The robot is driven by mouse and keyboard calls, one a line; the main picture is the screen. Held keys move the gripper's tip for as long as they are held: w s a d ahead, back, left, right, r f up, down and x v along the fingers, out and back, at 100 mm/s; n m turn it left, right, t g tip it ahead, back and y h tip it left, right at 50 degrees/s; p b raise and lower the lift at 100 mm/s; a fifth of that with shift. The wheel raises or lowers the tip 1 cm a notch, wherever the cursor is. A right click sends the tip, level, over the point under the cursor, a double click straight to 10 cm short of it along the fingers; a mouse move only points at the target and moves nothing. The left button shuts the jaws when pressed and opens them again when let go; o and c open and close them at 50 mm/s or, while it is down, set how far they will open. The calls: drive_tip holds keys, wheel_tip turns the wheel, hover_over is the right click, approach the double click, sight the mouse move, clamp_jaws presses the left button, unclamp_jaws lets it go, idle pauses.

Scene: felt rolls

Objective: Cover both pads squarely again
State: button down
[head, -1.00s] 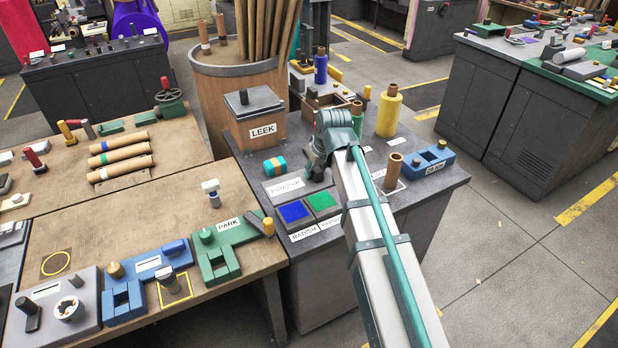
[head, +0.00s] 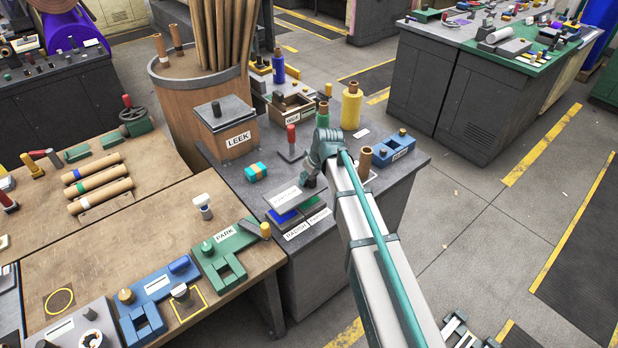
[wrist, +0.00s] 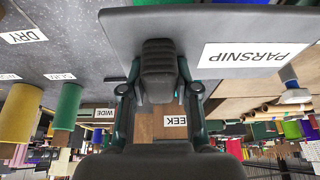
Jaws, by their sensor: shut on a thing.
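A grey plate (head: 270,196) with a white label hangs from my gripper (head: 311,182) in the head view. In the wrist view the plate (wrist: 165,28) reads PARSNIP, and my gripper (wrist: 158,88) is shut on its dark knob (wrist: 158,60). The blue pad (head: 284,218) and the green pad (head: 309,208) lie side by side on the grey bench top. The plate hides their far parts from the head camera; their near strips show. It appears raised above them. A RADISH label (head: 296,231) and a second label (head: 319,216) lie in front of the pads.
A teal and orange roll (head: 255,171) lies to the left, with the LEEK box (head: 226,125) behind. A red-handled piece (head: 292,143), a yellow roll (head: 351,106), a brown tube (head: 364,163) and a blue fixture (head: 397,150) stand behind and right of my gripper.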

drive_tip(key=shift+f+b, duration=1.9)
drive_tip(key=shift+f, duration=1.1)
drive_tip(key=shift+f+b, duration=0.3)
drive_tip(key=shift+f, duration=0.2)
drive_tip(key=c, duration=1.1)
unclamp_jaws()
drive_tip(key=shift+d, duration=0.1)
drive_tip(key=shift+r, duration=0.25)
drive_tip(key=shift+s+d+r, duration=0.1)
drive_tip(key=shift+s+r, duration=0.05)
drive_tip(key=shift+r, duration=0.2)
drive_tip(key=shift+s+a+p+v, duration=0.15)
drive_tip(key=shift+p+v, duration=0.35)
drive_tip(key=shift+v, duration=0.45)
drive_tip(key=shift+s+a+p+v, duration=0.15)
drive_tip(key=shift+p+v, duration=0.4)
drive_tip(key=shift+v, duration=0.4)
drive_tip(key=shift+s+a+p+v, duration=0.15)
drive_tip(key=shift+p+v, duration=0.35)
drive_tip(key=shift+v, duration=0.45)
